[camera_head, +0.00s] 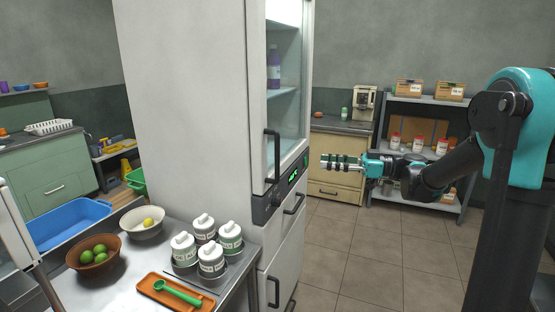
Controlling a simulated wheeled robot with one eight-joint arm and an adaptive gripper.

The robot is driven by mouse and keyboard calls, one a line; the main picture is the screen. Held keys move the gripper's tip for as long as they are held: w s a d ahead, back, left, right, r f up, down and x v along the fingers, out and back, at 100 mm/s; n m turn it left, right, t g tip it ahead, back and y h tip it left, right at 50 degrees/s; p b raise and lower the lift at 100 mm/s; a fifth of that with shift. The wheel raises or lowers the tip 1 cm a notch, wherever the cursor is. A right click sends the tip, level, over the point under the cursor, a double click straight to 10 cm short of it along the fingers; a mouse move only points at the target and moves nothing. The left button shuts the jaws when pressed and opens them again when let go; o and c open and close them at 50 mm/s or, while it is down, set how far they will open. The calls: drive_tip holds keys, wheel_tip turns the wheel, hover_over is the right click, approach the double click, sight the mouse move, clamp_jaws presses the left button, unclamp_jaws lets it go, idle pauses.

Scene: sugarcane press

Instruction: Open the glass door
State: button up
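A tall white cabinet (190,110) stands in the middle of the head view. Its front, facing right, has an upper glass door (290,125) in a pale frame, seen at a steep angle. The glass door looks shut; shelves and a purple bottle (273,68) show behind it. A dark upright handle (273,157) sits on the door's near side. My gripper (323,162) is to the right of the door and handle, pointing left, apart from the handle. Its fingers are small in view; I cannot tell how far they are open. Nothing is clearly held.
Below the door are a control panel with green digits (293,176) and lower doors with dark handles (294,204). A metal table (236,290) with canisters (211,258), bowls and an orange tray stands at the near left. A shelf rack (425,102) stands behind my arm. The floor between is clear.

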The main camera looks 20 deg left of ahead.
hover_over(278, 178)
drive_tip(key=shift+w+a, duration=0.25)
drive_tip(key=shift+w, duration=0.1)
drive_tip(key=shift+c, duration=0.3)
clamp_jaws()
